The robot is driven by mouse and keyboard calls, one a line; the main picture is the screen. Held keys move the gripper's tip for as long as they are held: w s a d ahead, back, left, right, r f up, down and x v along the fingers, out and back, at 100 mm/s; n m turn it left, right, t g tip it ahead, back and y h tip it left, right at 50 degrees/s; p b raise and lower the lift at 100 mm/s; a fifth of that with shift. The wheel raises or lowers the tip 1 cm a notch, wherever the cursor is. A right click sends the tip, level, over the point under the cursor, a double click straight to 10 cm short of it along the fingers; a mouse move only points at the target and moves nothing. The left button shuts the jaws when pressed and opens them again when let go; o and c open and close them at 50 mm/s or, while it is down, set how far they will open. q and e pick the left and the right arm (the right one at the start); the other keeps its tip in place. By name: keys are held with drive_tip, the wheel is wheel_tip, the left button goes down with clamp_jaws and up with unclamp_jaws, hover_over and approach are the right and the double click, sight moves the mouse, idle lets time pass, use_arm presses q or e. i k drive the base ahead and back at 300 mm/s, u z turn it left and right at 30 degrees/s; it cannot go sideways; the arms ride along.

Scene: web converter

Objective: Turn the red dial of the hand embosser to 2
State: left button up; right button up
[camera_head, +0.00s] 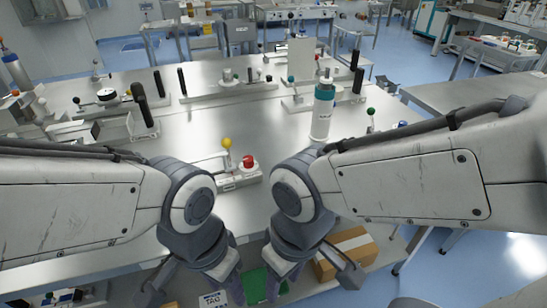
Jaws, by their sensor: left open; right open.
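The hand embosser sits on the near edge of the steel table, partly covered by my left arm. Its red dial (249,161) is on the right of its pale base (240,180). A lever with a yellow ball knob (227,143) rises behind and left of the dial. The dial's numbers are too small to read. My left gripper (229,284) and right gripper (281,284) hang low in front of the table edge, below and apart from the embosser. Both are open, and their fingertips are partly hidden or cut off at the picture's bottom.
A white and teal bottle (322,112) stands behind my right arm. Lever devices stand at the back and left, including one with a black handle (145,105). The table middle (220,120) is clear. A cardboard box (346,252) lies below the table edge.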

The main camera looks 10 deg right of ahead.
sight(248, 160)
drive_tip(key=k, duration=0.6)
drive_tip(key=z, duration=0.45)
drive_tip(key=i, duration=1.6)
drive_tip(key=u, duration=0.85)
